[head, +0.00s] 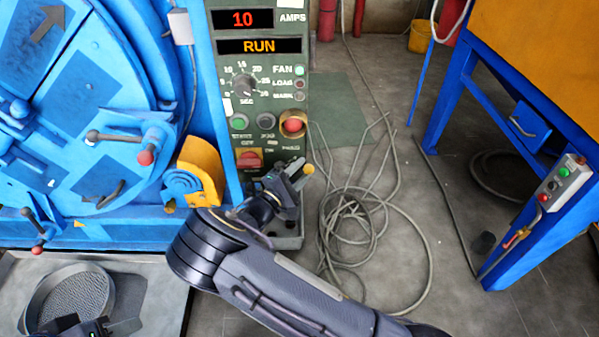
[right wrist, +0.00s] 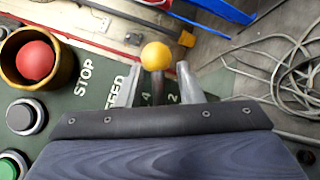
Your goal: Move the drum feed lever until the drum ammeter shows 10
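The drum ammeter (head: 242,18) shows a red 10 beside the word AMPS, with RUN on the display below. In the right wrist view the knob (right wrist: 156,56) sits just past my fingertips, and the dark lever shaft (right wrist: 158,88) stands between the fingers. My right gripper (head: 298,172) is open around the shaft, with gaps visible on both sides (right wrist: 158,70). My left gripper (head: 122,327) shows only partly at the bottom left, over a grey plate; its opening is unclear.
A red stop button (head: 292,125) in a brass collar sits on the panel close to my right gripper. The blue drum machine (head: 85,110) fills the left. A round sieve (head: 70,295) lies bottom left. Loose cable coils (head: 370,220) cover the floor right of the panel.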

